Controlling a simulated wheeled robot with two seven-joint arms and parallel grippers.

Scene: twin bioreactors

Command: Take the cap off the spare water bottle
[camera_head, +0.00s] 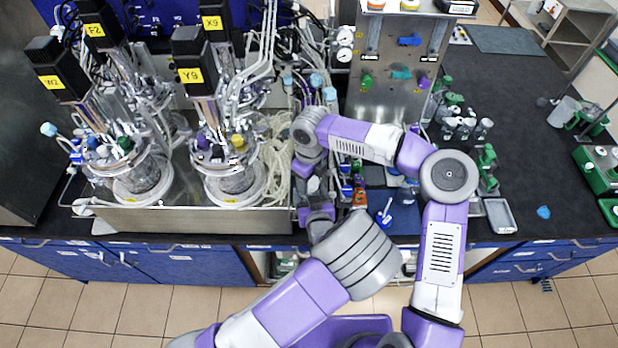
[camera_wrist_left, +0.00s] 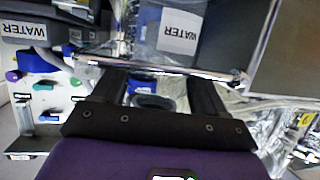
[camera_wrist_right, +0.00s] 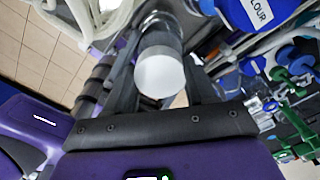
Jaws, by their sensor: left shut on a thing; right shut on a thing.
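My right gripper (camera_head: 312,184) is in front of the steel tray's right end, its arm reaching in over the bench. In the right wrist view its fingers (camera_wrist_right: 162,85) are shut on a small grey cylinder with a round white end (camera_wrist_right: 159,77), which looks like a capped bottle. My left gripper (camera_head: 316,205) is just below it in the head view, close to it. In the left wrist view its fingers (camera_wrist_left: 158,92) are shut around a dark, round-edged thing (camera_wrist_left: 154,102), with blue behind. The arms hide most of both held things in the head view. I cannot tell whether cap and bottle are apart.
Two glass bioreactors (camera_head: 235,170) (camera_head: 142,175) stand in the steel tray (camera_head: 180,220) at left. Coiled pale tubing (camera_head: 277,165) lies beside my grippers. A steel valve panel (camera_head: 395,85) stands behind. In the left wrist view, WATER labels (camera_wrist_left: 180,30) show beyond the fingers. The bench's far right is partly clear.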

